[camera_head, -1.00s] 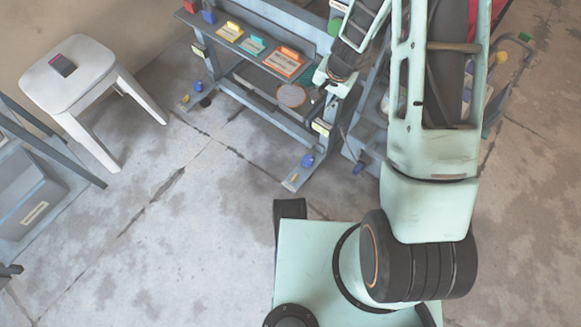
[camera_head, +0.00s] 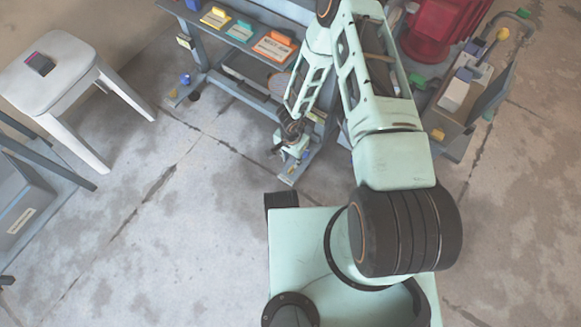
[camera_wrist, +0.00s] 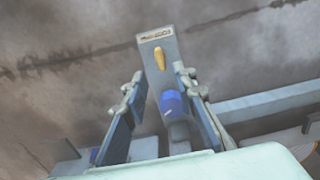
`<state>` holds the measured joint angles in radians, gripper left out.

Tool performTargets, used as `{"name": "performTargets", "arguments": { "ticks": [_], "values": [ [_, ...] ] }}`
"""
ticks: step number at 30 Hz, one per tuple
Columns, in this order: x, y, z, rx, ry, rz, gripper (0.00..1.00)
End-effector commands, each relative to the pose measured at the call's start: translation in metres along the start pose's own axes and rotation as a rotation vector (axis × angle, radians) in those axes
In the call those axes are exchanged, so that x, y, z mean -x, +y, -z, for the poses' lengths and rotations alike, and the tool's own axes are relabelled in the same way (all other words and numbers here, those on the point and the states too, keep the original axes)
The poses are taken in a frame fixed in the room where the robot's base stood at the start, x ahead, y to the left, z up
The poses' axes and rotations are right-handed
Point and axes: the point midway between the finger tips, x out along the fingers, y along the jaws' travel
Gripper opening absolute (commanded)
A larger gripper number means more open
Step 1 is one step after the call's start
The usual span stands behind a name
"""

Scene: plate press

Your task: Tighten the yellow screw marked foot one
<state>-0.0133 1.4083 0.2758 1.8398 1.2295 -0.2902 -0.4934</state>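The yellow screw (camera_wrist: 160,58) lies along the top of a narrow grey foot plate (camera_wrist: 157,44) in the wrist view. A small label (camera_wrist: 155,35) sits at the plate's far end; its print is too small to read. A blue knob (camera_wrist: 173,104) stands on the same foot, nearer to me. My gripper (camera_wrist: 158,75) is open and empty. Its two fingers are spread on either side of the foot, with the screw showing between and beyond their tips. In the head view my gripper (camera_head: 292,150) is low over the front foot (camera_head: 291,174); the screw cannot be made out there.
The press frame (camera_head: 235,90) stands behind, with coloured tabbed plates (camera_head: 273,46) on its shelf. Another foot with a blue knob (camera_head: 185,79) is at left. A trolley (camera_head: 465,110) stands at right, a white stool (camera_head: 60,70) at left.

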Motion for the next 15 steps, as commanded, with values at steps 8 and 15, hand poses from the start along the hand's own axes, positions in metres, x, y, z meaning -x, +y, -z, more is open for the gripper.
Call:
{"name": "performTargets", "arguments": {
  "ticks": [8,15],
  "values": [
    [-0.056,0.0,-0.001,-0.002,-0.002,0.001,0.25],
    [-0.074,0.0,0.0,-0.001,0.0,0.001,0.25]
  ]
}}
